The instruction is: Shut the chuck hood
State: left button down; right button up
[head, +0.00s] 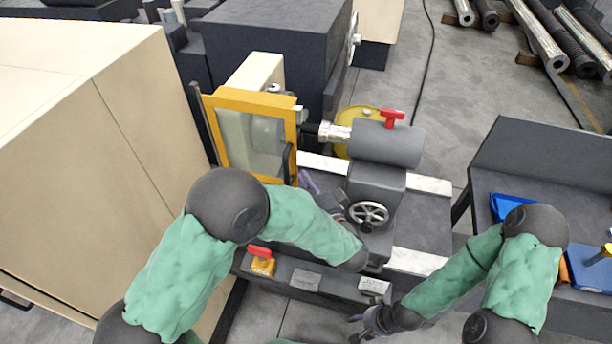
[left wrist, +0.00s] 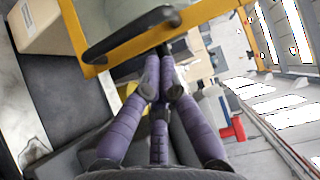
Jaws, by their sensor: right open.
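The chuck hood (head: 257,98) is a yellow frame with a clear pane, standing upright at the left end of the lathe. Its dark handle (head: 287,163) is on its lower right edge. In the left wrist view, the hood's yellow frame (left wrist: 73,30) and dark handle (left wrist: 130,34) fill the upper left. My left gripper (head: 308,182) is beside the handle's lower end; its purple fingers (left wrist: 160,65) are drawn together, tips close to the handle. Contact is unclear. My right gripper (head: 362,325) is open and empty at the bottom, in front of the lathe.
A red-and-yellow switch (head: 262,262) is on the front ledge. A large beige cabinet (head: 75,150) is left; a dark bench (head: 540,165) is right.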

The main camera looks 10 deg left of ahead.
pick_arm(q)
send_over(293, 163)
jog(key=a+v, duration=0.1)
jog(key=v, duration=0.3)
jog(key=shift+s+d, duration=0.1)
jog(key=shift+d, duration=0.05)
jog(key=shift+s, duration=0.1)
jog(key=shift+s+m+t+h+p, duration=0.3)
jog(key=shift+s+p, duration=0.4)
jog(key=shift+p, duration=0.15)
